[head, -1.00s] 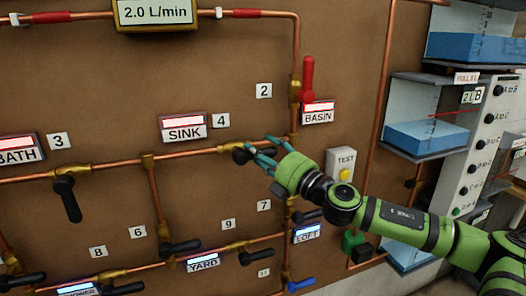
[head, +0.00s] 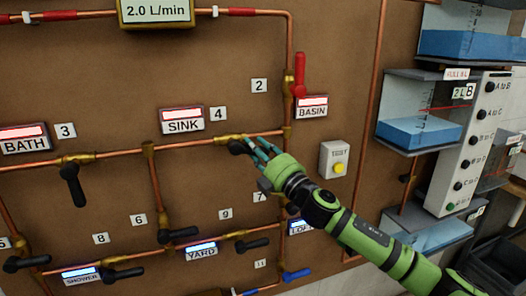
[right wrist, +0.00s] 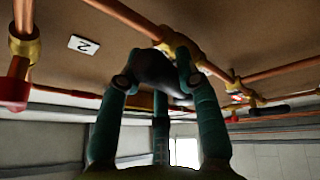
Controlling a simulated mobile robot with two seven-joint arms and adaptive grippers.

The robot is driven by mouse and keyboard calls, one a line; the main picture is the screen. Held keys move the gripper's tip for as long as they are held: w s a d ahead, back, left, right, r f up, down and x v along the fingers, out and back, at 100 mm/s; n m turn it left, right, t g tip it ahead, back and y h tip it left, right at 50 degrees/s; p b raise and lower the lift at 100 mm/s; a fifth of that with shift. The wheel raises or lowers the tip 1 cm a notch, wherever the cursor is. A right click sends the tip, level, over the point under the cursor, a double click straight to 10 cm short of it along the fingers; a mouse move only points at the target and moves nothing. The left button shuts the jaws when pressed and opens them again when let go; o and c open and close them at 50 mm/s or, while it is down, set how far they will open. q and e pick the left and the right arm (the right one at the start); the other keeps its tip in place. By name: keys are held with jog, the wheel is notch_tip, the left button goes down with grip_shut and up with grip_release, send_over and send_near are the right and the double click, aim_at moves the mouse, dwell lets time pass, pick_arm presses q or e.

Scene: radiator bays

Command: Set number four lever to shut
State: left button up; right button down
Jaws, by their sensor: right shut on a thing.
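The number four lever (head: 237,147) is black, on a brass valve in the copper pipe, just below the plate marked 4 (head: 218,113) and the SINK sign (head: 183,121). My right gripper (head: 260,148) is at this lever with its teal fingers shut on it. Its outer part is hidden by the fingers, so its exact angle is hard to tell. In the right wrist view the dark lever (right wrist: 154,68) sits between the fingers, below the brass valve. My left gripper is not in view.
The number three lever (head: 73,185) hangs down to the left. A red lever (head: 300,88) stands up by the BASIN sign (head: 311,108). A test box (head: 334,160) with a yellow button is right of my gripper. Other black levers line the lower pipes.

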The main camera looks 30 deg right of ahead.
jog(key=a+f+m+h+b, duration=0.2)
jog(key=m+h+b, duration=0.3)
jog(key=m, duration=0.6)
jog(key=w+a+f+m+h+b, duration=0.1)
jog(key=a+f+m+h+b, duration=0.1)
jog(key=m+h+b, duration=0.4)
jog(key=shift+a+f+m+g+h, duration=0.2)
jog(key=shift+a+m+g+h, duration=0.1)
jog(key=shift+m, duration=2.1)
jog(key=c, duration=0.8)
grip_release()
jog(key=shift+w, duration=0.1)
jog(key=shift+c, duration=0.2)
